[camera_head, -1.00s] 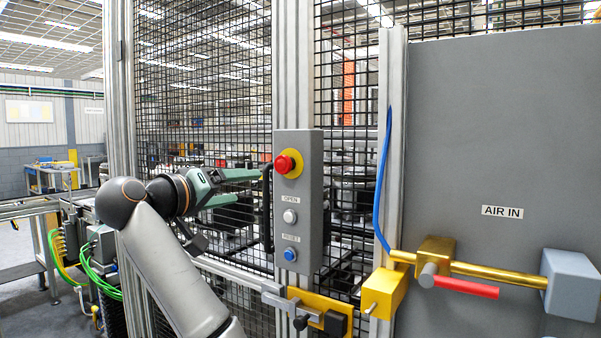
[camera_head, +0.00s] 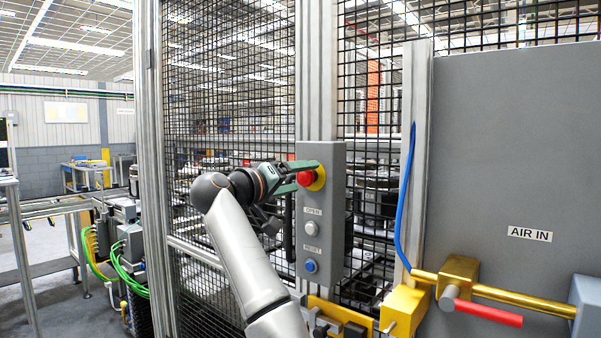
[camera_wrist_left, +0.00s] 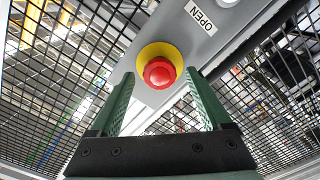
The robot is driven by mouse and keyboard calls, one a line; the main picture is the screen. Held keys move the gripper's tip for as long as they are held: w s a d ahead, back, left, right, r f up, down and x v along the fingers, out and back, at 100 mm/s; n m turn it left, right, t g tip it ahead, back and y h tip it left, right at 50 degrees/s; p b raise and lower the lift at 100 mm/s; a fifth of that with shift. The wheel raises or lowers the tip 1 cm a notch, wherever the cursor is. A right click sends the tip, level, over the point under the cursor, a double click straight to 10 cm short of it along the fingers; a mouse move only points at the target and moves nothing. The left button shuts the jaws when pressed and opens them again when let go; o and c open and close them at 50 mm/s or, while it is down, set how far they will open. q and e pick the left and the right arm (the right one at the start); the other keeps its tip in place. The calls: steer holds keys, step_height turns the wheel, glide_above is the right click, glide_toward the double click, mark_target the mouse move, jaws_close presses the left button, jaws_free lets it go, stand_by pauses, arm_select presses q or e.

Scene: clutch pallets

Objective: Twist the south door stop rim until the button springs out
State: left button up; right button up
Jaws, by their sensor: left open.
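The door stop is a red mushroom button (camera_head: 306,178) on a yellow disc (camera_head: 319,178), at the top of a grey control box (camera_head: 334,238). In the left wrist view the red button (camera_wrist_left: 159,73) and yellow disc (camera_wrist_left: 174,53) sit ahead, between and beyond the fingertips. My left gripper (camera_head: 300,172) has green fingers and is open, its tips at the button in the head view. In the left wrist view the open fingers (camera_wrist_left: 158,82) show nothing held, and I cannot tell whether they touch the rim. My right gripper is not in view.
Below on the box are a white OPEN button (camera_head: 311,228) and a blue RESET button (camera_head: 311,266). Black mesh fence (camera_head: 230,110) stands behind. A yellow latch block (camera_head: 403,308), brass bar and red handle (camera_head: 488,313) lie to the lower right.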

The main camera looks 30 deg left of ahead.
arm_select(q)
steer(key=shift+w, duration=0.45)
jaws_close()
stand_by(0.5)
